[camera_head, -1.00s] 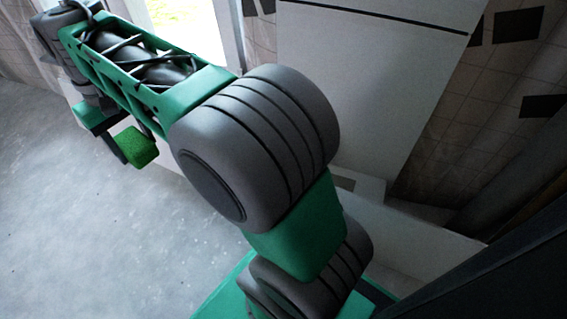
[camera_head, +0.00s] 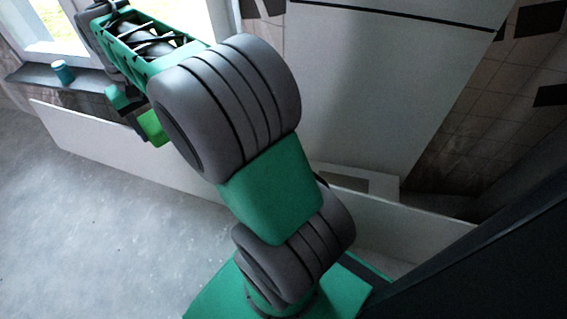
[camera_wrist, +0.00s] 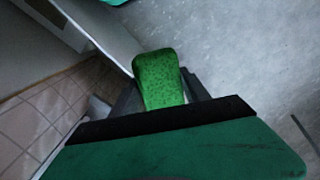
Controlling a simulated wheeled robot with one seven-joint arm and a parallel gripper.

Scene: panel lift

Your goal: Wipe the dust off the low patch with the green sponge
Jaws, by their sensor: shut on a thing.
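The green sponge (camera_head: 153,127) is held in my gripper (camera_head: 137,121) at the left of the head view, below my forearm. In the wrist view the sponge (camera_wrist: 159,78) sticks out between the dark fingers of my gripper (camera_wrist: 160,95), which are shut on it. The sponge is clear of the floor and in front of the long low white panel in the head view. I cannot make out a dust patch in either view.
A long low white panel (camera_head: 95,140) stands across the floor. A tall white panel (camera_head: 370,85) stands behind it at the right. A teal cup (camera_head: 63,72) sits on the dark window sill (camera_head: 35,78). The grey floor (camera_head: 80,230) at the left is open.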

